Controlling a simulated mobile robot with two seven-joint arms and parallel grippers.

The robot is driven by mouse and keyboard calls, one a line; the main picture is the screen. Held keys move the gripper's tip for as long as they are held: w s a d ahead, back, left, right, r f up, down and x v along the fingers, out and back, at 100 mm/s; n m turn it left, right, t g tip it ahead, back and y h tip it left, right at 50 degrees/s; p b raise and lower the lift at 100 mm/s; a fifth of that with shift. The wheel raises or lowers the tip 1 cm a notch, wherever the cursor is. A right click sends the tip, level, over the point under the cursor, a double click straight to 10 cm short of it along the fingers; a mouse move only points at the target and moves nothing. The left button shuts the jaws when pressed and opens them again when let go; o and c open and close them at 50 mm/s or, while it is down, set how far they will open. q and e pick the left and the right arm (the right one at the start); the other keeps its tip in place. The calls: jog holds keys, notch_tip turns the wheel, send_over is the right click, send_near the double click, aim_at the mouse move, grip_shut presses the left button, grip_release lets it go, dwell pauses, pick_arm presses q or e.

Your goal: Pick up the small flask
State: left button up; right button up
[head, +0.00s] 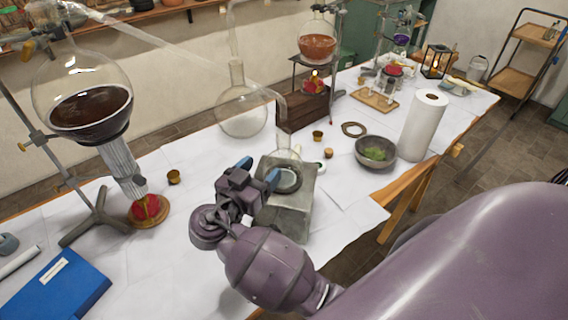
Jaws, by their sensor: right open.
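A small clear glass flask (286,153) shows faintly above the grey stone block (296,213), at the dark round ring on its top. A glass tube comes down over it. The flask's lower part is hard to make out. My right gripper (259,170), with blue fingertips, is open just left of the block's top and close to the ring. I cannot tell whether it touches the block. Nothing shows between its fingers. My left gripper is not in view.
A large round flask (242,118) stands behind the gripper. A flask of dark liquid (90,105) on a stand is at left, near a blue book (60,284). A bowl (376,153) and paper roll (424,125) stand right. White paper between them is mostly clear.

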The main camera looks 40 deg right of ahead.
aim_at(280, 150)
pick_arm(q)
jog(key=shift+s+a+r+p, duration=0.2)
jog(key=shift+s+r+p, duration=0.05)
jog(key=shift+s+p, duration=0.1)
pick_arm(e)
jog(key=x, duration=0.3)
jog(key=shift+w+d+r, duration=0.1)
jog(key=shift+w+d, duration=0.05)
jog(key=shift+d, duration=0.2)
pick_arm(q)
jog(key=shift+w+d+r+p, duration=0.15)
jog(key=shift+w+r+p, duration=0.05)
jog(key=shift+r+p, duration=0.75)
pick_arm(e)
jog(key=x, duration=0.4)
jog(key=shift+w+d, duration=0.1)
jog(key=shift+d, duration=0.3)
jog(key=shift+w+d, duration=0.25)
jog(key=shift+d, duration=0.2)
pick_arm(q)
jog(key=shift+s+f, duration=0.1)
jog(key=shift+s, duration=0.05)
pick_arm(e)
jog(key=shift+c, duration=0.3)
grip_shut()
